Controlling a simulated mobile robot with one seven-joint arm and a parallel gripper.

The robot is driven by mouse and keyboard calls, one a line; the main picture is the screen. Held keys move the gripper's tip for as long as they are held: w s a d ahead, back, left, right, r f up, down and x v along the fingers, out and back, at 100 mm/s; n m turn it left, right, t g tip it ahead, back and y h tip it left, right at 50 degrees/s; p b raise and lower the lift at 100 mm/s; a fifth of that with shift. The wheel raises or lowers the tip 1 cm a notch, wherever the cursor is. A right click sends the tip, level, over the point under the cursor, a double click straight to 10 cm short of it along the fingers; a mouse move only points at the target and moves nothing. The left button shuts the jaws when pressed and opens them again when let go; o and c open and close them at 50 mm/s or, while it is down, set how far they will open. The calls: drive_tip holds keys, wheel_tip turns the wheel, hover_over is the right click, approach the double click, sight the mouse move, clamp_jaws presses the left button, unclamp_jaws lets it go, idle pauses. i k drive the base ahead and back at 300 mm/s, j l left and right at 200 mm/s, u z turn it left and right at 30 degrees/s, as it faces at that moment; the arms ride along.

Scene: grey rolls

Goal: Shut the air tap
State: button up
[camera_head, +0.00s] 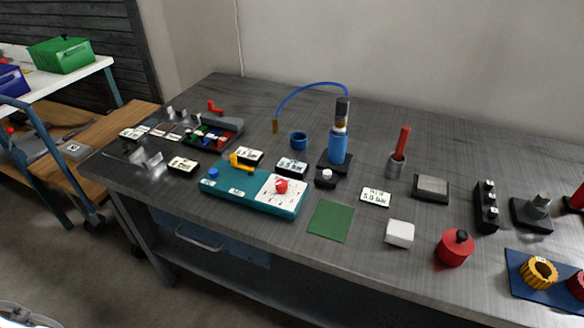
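A teal box (222,196) lies near the front left of the grey bench. A yellow lever (240,162), which looks like the air tap, sits at its back edge and points roughly along the box's length. I cannot tell from here whether it is open or shut. The box also carries a blue knob (213,173) at its left and a red knob (281,186) on a white dial plate at its right.
A blue bottle-like cylinder (338,147) with a blue hose (308,87) stands behind the box. Small display cards (292,167) lie close behind it. A green mat (331,221), white block (400,233) and red weight (454,248) are to the right.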

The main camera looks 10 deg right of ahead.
sight(250, 170)
drive_tip(key=i+j+z, duration=0.1)
drive_tip(key=j+z, duration=0.25)
drive_tip(key=j, duration=0.35)
drive_tip(key=j+z, duration=0.35)
drive_tip(key=j, duration=0.4)
drive_tip(key=j+z, duration=0.35)
drive_tip(key=k+j+z, duration=0.1)
drive_tip(key=j+z, duration=0.25)
drive_tip(key=k+j+z, duration=0.1)
drive_tip(key=j+z, duration=0.25)
